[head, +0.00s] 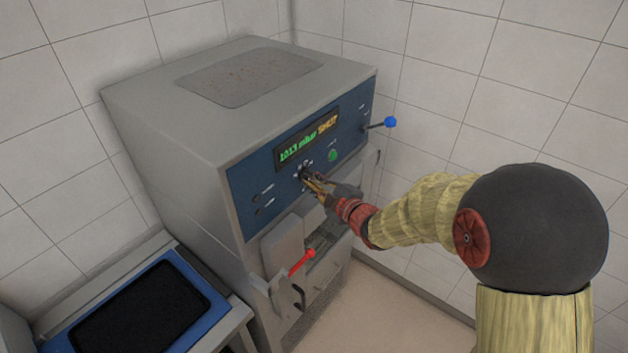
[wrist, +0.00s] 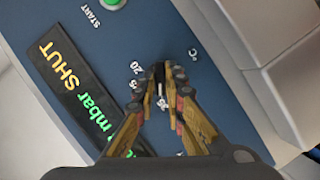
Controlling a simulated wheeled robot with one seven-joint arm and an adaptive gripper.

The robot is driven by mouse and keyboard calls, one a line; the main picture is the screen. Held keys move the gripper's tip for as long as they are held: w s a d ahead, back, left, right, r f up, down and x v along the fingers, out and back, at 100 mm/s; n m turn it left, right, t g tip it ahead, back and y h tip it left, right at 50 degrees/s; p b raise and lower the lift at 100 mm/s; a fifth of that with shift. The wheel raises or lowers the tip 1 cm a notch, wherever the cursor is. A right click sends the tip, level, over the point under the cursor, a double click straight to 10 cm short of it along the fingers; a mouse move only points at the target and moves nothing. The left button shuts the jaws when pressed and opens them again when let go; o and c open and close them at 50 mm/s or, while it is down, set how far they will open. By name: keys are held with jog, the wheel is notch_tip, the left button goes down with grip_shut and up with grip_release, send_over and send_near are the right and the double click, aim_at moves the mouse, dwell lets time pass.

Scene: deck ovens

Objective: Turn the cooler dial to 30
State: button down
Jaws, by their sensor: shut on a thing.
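The cooler dial (wrist: 159,77) is a small dark knob on the blue panel (head: 262,187) of a grey machine. In the wrist view it sits between my fingertips and is largely covered by them. Printed marks surround it, among them "20" and "°C"; other marks are hidden, so the dial's setting cannot be read. My gripper (head: 308,178) reaches the panel just below the display and is shut on the dial. It also shows in the wrist view (wrist: 160,80).
A display (head: 306,142) reads "1013 mbar SHUT". A green START button (head: 334,155) is right of the dial. A blue-knobbed lever (head: 389,122) sticks out at the right and a red-knobbed handle (head: 309,254) below. A blue-framed unit (head: 140,310) stands at the lower left.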

jog(key=m+g+p, duration=0.1)
jog(key=m+p, duration=0.1)
jog(key=p, duration=0.2)
jog(key=m+g+y+p, duration=0.1)
jog(key=m+g+p, duration=0.1)
jog(key=m+p, duration=0.1)
jog(key=shift+w+d+r+p, duration=0.1)
jog(key=shift+w+r+p, duration=0.1)
jog(key=shift+p, duration=0.5)
jog(key=shift+f, duration=0.1)
jog(key=c, duration=1.8)
grip_release()
jog(key=shift+c, duration=0.2)
jog(key=shift+s+d, duration=0.1)
jog(key=v, duration=1.2)
